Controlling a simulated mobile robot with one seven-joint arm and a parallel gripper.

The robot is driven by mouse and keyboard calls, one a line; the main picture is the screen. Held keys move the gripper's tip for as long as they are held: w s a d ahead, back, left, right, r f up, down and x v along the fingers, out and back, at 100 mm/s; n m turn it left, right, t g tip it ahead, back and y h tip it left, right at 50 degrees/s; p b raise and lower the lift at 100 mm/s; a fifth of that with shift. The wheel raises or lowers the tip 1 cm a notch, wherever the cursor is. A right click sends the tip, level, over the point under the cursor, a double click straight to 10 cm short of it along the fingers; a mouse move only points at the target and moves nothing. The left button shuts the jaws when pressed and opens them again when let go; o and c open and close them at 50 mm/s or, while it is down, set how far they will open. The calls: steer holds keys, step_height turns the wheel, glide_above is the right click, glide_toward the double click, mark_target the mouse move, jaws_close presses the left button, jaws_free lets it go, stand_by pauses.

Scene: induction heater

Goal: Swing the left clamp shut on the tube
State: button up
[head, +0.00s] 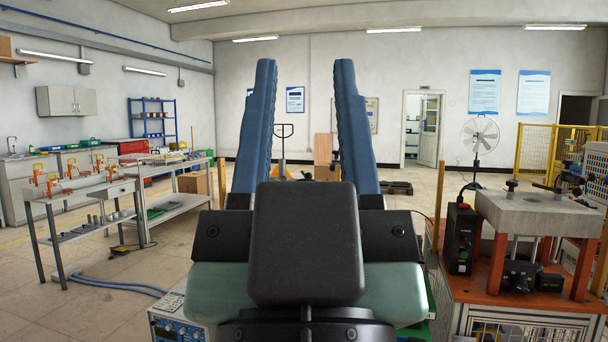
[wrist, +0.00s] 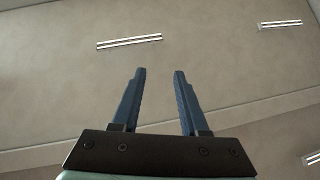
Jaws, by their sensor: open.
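My gripper (head: 306,70) fills the middle of the head view, its two long blue fingers pointing up and apart with nothing between them. In the wrist view the open gripper (wrist: 159,74) points at the ceiling. Several small orange clamps stand on a workbench at the far left of the head view. The leftmost clamp (head: 50,184) is near the bench's left end. A pale tube (head: 82,182) seems to lie along the bench top beside the clamps. They are too small to tell whether each clamp is open or shut. My gripper is well away from them.
The workbench (head: 84,191) has a lower shelf with small parts. Blue hoses (head: 118,284) lie on the floor beside it. A second table (head: 178,205) stands behind. At right, an orange-framed machine (head: 530,305) carries a grey slab.

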step_height(320, 180, up, 5)
steer(key=p, duration=0.4)
jaws_close()
step_height(320, 180, up, 14)
steer(key=p, duration=1.4)
steer(key=shift+p, duration=0.35)
steer(key=shift+w+r, duration=0.1)
